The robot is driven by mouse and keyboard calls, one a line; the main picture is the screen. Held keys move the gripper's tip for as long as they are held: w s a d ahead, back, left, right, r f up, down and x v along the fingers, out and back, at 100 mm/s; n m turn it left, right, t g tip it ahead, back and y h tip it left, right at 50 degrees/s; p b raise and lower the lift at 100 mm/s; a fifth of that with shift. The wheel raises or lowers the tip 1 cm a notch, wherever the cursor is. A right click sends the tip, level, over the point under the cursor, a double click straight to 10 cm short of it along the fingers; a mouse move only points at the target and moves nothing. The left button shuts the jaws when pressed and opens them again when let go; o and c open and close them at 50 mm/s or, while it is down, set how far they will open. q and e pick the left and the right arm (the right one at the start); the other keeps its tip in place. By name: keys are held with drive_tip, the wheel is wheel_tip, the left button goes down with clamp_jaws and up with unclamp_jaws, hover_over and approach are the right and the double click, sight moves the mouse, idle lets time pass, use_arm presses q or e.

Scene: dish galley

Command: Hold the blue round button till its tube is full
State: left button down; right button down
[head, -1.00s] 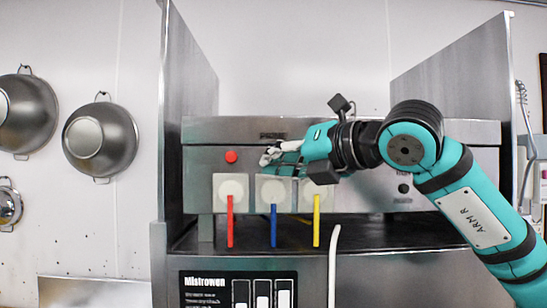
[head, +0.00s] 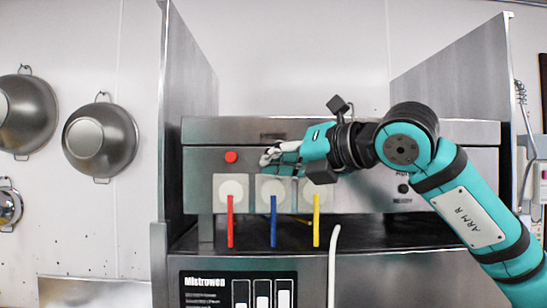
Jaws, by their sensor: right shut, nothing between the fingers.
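My right gripper (head: 266,157) is shut with nothing between its fingers. Its fingertips lie against or just in front of the steel machine panel, above the blue tube and right of the red round button (head: 231,157). I see no blue round button; the fingers cover the panel where one could be. I cannot tell whether the fingertips touch or press anything. The blue tube (head: 273,225) hangs from a pale square plate (head: 272,188), between a red tube (head: 230,221) and a yellow tube (head: 316,221). How full the blue tube is cannot be told. My left gripper is out of view.
Steel side walls (head: 190,75) flank the machine (head: 350,200). A dark round knob or button (head: 403,189) sits at the right by the word READY. A front panel (head: 238,290) carries white bars. A pale curved tube (head: 334,262) rises in front. Steel bowls (head: 100,138) hang at left.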

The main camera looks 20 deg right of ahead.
drive_tip(key=shift+s+a+b, duration=0.25)
drive_tip(key=shift+s+b, duration=0.35)
drive_tip(key=shift+s, duration=0.15)
drive_tip(key=shift+s, duration=0.1)
drive_tip(key=s+b, duration=0.1)
drive_tip(key=s, duration=0.1)
drive_tip(key=s+a+b, duration=0.1)
drive_tip(key=s, duration=0.1)
drive_tip(key=shift+s+a, duration=0.2)
drive_tip(key=shift+s, duration=0.1)
drive_tip(key=shift+f, duration=0.1)
idle(0.3)
